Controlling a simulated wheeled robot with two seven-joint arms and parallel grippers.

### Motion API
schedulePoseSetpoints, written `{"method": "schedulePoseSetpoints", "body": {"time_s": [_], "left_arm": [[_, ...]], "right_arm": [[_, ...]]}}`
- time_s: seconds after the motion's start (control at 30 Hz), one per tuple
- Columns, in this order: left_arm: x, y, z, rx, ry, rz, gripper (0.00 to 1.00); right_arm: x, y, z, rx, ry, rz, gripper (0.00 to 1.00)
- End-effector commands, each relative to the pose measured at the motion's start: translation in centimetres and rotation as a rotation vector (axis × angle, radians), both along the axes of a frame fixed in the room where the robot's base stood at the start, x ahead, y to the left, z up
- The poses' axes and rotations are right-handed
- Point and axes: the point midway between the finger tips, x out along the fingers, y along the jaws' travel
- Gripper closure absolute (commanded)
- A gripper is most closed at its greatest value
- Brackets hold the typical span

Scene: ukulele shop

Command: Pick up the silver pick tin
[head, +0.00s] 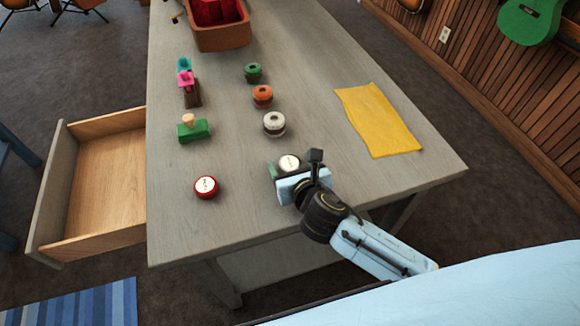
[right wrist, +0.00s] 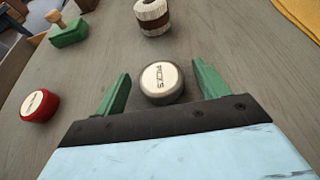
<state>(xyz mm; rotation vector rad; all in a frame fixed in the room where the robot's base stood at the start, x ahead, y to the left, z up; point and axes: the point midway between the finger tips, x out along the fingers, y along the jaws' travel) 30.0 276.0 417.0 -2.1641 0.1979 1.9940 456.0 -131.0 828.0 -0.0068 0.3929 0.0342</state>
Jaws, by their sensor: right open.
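The silver pick tin (right wrist: 161,83) is a round grey tin with a white top lettered "PICKS". It stands on the grey table (head: 200,235). In the head view the tin (head: 289,163) shows just beyond my right gripper (head: 290,170), which partly hides it. In the right wrist view the open green fingers of my right gripper (right wrist: 160,92) lie on either side of the tin, with gaps on both sides. Nothing is held. My left gripper does not show.
A red pick tin (head: 206,187) stands to the left. A green block with a wooden knob (head: 194,128) is farther back. White (head: 274,124), orange (head: 263,96) and green (head: 253,72) round items stand in a row. A yellow cloth (head: 378,119) lies right. An open drawer (head: 100,185) juts out left.

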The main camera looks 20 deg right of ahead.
Motion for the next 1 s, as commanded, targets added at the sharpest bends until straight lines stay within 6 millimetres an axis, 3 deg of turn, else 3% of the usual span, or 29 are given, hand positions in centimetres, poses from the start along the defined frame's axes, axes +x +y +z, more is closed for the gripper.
{"method": "schedulePoseSetpoints", "body": {"time_s": [0.13,0.37,0.73,1.0], "left_arm": [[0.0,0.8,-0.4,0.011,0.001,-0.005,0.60],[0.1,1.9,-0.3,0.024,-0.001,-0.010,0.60],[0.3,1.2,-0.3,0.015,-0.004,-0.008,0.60],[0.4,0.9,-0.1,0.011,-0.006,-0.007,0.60]], "right_arm": [[1.3,0.1,-0.5,0.000,-0.001,0.000,0.27],[1.4,0.1,-0.5,0.000,0.000,0.000,0.27],[1.3,0.1,-0.5,0.000,0.000,0.000,0.74],[1.3,0.1,-0.1,0.000,-0.001,0.000,0.75]]}}
